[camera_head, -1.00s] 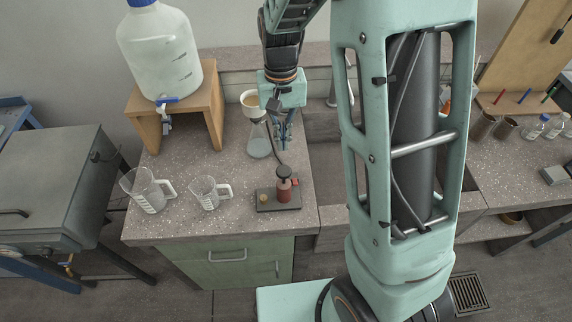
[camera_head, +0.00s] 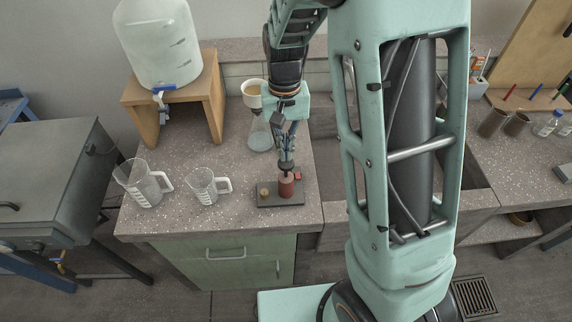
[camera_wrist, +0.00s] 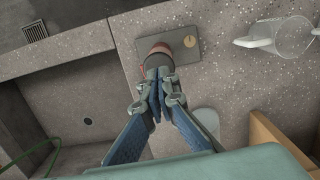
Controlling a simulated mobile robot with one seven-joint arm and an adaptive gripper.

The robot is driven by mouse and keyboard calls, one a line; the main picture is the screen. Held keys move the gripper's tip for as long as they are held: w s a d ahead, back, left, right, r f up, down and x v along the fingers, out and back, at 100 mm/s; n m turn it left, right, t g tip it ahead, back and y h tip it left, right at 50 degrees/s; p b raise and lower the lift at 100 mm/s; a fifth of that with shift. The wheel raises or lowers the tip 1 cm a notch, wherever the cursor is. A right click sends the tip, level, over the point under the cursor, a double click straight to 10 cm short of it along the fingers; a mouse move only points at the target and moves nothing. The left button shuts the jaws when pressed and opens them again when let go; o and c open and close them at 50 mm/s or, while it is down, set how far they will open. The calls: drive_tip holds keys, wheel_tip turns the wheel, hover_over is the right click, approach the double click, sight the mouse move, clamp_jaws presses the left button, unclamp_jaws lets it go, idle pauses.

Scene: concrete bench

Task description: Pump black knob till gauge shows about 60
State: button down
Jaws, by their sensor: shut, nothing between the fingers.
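A small pump with a red body (camera_head: 286,187) stands upright on a dark base plate (camera_head: 290,200) near the front of the bench. The pump also shows in the wrist view (camera_wrist: 152,47), just beyond my fingertips. Its black knob (camera_wrist: 158,62) is partly covered by my fingers there and mostly hidden in the head view. My gripper (camera_head: 286,166) is shut and empty, pointing down directly over the knob; I cannot tell whether it touches. A small round brass-coloured piece (camera_wrist: 190,41) sits on the plate beside the pump. I cannot make out any gauge reading.
Two clear measuring jugs (camera_head: 143,184) (camera_head: 203,187) stand left of the pump. A glass flask with a funnel (camera_head: 259,132) stands behind it. A large water carboy (camera_head: 158,45) rests on a wooden stand (camera_head: 211,95). A sink recess lies to the right.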

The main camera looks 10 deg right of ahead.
sight(286, 163)
wheel_tip(286, 163, down, 5)
drive_tip(key=b, duration=0.3)
drive_tip(key=shift+r+b, duration=0.1)
drive_tip(key=shift+b, duration=0.2)
drive_tip(key=shift+r+p, duration=0.3)
drive_tip(key=shift+r, duration=0.05)
drive_tip(key=shift+w+r, duration=0.2)
drive_tip(key=shift+w, duration=0.15)
drive_tip(key=shift+w+r+p, duration=0.15)
drive_tip(key=shift+w+p, duration=0.1)
drive_tip(key=shift+w, duration=0.35)
drive_tip(key=shift+w+r+p, duration=0.15)
drive_tip(key=shift+w+p, duration=0.1)
drive_tip(key=shift+w, duration=0.3)
wheel_tip(286, 163, up, 12)
drive_tip(key=w, duration=0.1)
drive_tip(key=shift+w, duration=0.1)
